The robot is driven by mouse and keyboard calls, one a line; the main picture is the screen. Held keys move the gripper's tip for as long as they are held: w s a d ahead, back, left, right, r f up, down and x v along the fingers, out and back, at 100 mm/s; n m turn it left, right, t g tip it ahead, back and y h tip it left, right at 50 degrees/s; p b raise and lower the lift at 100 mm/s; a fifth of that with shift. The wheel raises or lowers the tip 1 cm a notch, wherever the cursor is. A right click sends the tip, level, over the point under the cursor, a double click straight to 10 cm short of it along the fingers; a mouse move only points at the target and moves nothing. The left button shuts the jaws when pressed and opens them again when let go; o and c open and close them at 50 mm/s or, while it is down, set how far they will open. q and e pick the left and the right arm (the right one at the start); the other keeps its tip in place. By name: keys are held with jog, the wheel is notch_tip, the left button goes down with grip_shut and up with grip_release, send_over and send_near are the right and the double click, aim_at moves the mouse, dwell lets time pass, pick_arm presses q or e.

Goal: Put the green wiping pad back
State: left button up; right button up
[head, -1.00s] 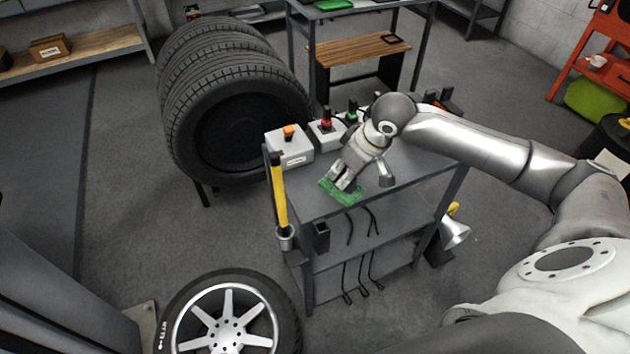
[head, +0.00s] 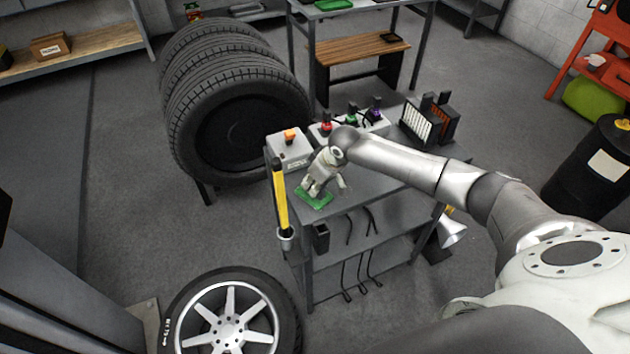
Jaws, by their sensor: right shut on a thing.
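The green wiping pad (head: 318,203) is at the front left part of the grey workbench top (head: 362,187), close to its front edge. My right gripper (head: 313,192) points down onto the pad and is shut on it. I cannot tell whether the pad touches the bench top or is held just above it. My left gripper is not in the head view.
A grey box with an orange knob (head: 289,148) stands just behind the pad. Bottles with red, green and purple tops (head: 351,112) are behind my right arm. A yellow-handled tool (head: 280,200) hangs at the bench's left corner. Slatted units (head: 428,120) stand at the back right.

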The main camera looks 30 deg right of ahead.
jog(key=shift+f, duration=0.2)
jog(key=o, duration=0.9)
jog(key=shift+f, duration=0.1)
jog(key=b+v, duration=0.1)
jog(key=v, duration=1.1)
